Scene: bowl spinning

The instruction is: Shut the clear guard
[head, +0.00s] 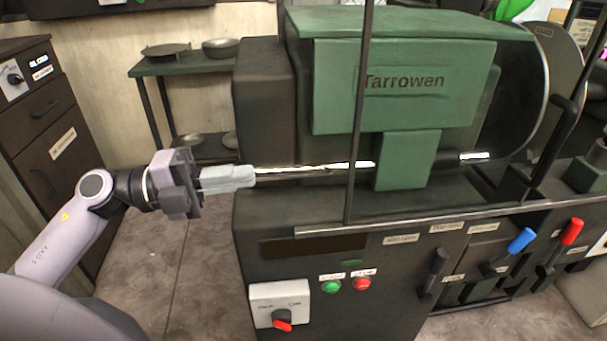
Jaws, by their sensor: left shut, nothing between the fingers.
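The clear guard (358,120) stands in front of the green lathe head marked "Tarrowen" (405,82). Its dark upright edge bar shows plainly, but its see-through pane is hard to make out. A second dark upright with a handle-like bar (562,120) stands to the right. My left gripper (252,176) comes in from the left, with its pale fingers shut and empty. The fingertips are at the left side of the machine, well left of the guard's upright bar. I cannot tell whether they touch the machine. My right gripper is not in view.
A metal rail (430,216) runs along the machine front. Below it are a switch box with a red knob (281,306), green and red buttons, a blue lever (521,241) and a red lever (572,232). A shelf with bowls (221,47) stands behind; drawers (45,130) stand left.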

